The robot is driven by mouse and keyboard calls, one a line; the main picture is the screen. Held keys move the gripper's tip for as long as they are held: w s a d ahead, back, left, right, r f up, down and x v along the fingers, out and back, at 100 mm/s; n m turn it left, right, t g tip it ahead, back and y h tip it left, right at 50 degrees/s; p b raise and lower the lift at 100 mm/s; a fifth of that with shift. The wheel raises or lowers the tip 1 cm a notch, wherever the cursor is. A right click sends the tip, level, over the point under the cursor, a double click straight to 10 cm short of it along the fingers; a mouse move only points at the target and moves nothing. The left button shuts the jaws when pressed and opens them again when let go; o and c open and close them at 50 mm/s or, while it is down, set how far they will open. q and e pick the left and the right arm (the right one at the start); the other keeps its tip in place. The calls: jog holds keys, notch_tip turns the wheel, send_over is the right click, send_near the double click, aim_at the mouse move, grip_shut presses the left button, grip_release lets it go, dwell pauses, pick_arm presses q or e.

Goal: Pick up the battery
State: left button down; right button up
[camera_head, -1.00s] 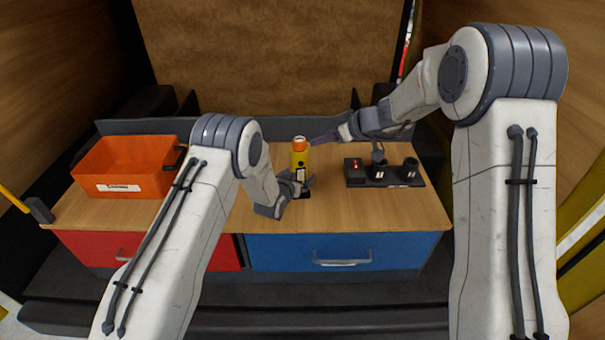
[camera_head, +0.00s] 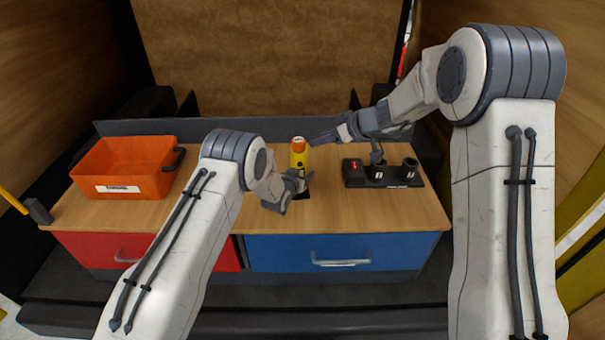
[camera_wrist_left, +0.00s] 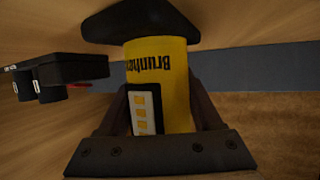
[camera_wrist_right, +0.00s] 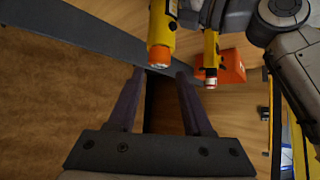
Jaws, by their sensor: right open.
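No label shows which thing is the battery. A yellow cylinder (camera_head: 298,160) with an orange top stands on the table. In the left wrist view the cylinder (camera_wrist_left: 176,85) shows lettering, a pale panel and a black end. My left gripper (camera_head: 303,181) is at it, with a finger on each side; I cannot tell whether they press on it. My right gripper (camera_head: 316,141) is open and empty, up beside the cylinder's top. The right wrist view shows its fingers (camera_wrist_right: 160,75) apart, near an orange tip. A black holder (camera_head: 404,183) at right carries a red-topped block (camera_head: 353,165).
Two black cups (camera_head: 410,167) stand on the holder, one partly behind my right wrist. An orange bin (camera_head: 122,183) stands at the table's left. A raised dark edge (camera_head: 230,127) runs along the back. The wooden tabletop (camera_head: 345,215) is clear in front.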

jog(key=o, duration=0.5)
jog(key=shift+o, duration=0.4)
jog(key=shift+a+r, duration=0.15)
jog(key=shift+a, duration=0.1)
jog(key=m+g+h, duration=0.3)
jog(key=m+h, duration=0.3)
send_near(299, 140)
jog(key=x, duration=0.9)
jog(key=shift+w, duration=0.1)
